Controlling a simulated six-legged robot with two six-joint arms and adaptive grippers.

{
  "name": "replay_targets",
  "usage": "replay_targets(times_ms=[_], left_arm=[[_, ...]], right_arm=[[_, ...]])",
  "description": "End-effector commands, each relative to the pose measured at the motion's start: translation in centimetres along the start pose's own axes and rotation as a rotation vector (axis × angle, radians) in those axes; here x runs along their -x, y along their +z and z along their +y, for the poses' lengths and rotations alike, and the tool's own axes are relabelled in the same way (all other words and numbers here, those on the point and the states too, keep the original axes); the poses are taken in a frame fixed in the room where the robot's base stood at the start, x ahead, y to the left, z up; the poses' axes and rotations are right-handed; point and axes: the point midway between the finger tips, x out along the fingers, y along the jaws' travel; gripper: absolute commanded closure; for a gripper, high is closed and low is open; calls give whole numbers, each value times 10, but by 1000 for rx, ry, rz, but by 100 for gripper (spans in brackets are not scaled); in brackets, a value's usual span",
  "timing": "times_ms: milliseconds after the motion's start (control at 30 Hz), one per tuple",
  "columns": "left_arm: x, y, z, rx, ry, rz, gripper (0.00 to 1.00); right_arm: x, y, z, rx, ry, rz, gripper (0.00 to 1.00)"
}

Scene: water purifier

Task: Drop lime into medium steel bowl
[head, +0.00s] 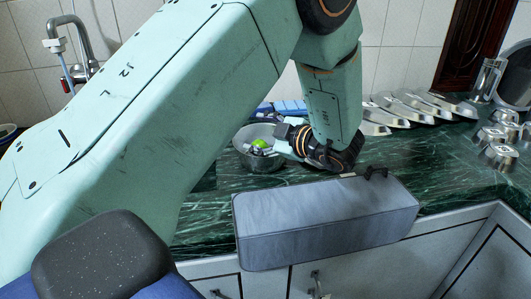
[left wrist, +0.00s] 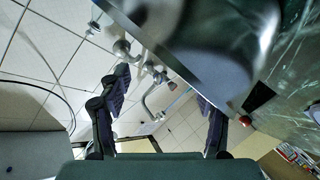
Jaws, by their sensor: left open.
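A steel bowl (head: 260,164) stands on the green marble counter in the middle of the head view. The green lime (head: 259,143) shows within the bowl's outline, beside my fingers. My left gripper (head: 264,149) reaches in from the right side of the bowl, with its fingertips over or in it. In the left wrist view, the two dark fingers of the left gripper (left wrist: 163,92) stand wide apart with nothing between them. A large blurred steel surface (left wrist: 205,40) fills the top there. The lime does not show in that view. My right gripper is not in view.
A long grey box (head: 325,222) is in front of the counter edge. Several steel trays (head: 420,105) lie at the back right, with small metal cups (head: 500,135) nearby. A tap (head: 75,45) is at the back left. Bare counter (head: 430,160) shows right of my gripper.

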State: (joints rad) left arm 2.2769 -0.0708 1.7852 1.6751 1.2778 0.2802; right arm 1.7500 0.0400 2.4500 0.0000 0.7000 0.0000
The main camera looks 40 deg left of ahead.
Motion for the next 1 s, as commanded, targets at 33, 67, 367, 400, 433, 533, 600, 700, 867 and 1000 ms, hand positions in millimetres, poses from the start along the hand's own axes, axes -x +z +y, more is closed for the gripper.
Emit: replay_targets(times_ms=[33,67,367,400,433,533,600,700,867,1000], left_arm=[[0,0,0,-1,-1,0,34],[0,0,0,-1,-1,0,34],[0,0,-1,-1,-1,0,34],[0,0,0,-1,-1,0,34],[0,-1,1,0,-1,0,34],[3,-8,8,4,0,0,34],[6,-15,16,4,0,-1,34],[11,-29,30,6,1,-1,34],[18,-49,49,4,-1,-1,34],[23,-61,62,2,0,-1,34]], right_arm=[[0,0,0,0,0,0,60],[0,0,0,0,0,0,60],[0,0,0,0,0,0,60],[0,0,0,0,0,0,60],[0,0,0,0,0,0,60],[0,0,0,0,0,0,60],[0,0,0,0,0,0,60],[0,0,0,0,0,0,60],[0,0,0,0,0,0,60],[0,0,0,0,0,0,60]])
